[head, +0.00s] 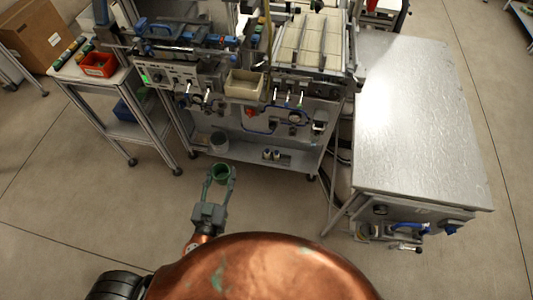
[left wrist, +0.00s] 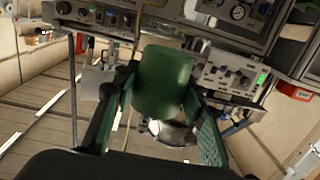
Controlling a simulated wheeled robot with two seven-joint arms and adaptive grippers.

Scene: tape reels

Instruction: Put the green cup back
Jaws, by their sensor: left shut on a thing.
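The green cup (head: 221,173) is held in the air in front of the machine's lower shelf, above the floor. My left gripper (head: 219,182) is shut on it, with one finger on each side. In the left wrist view the cup (left wrist: 163,82) sits between the two fingers of the left gripper (left wrist: 158,105), and its side faces the camera. My right gripper is not in view.
The machine frame (head: 250,150) stands ahead, with a grey bucket (head: 218,142) on its lower shelf. A metal-topped table (head: 415,120) is at right. A side table at left holds a red bin (head: 98,65). The floor (head: 110,205) at left is clear.

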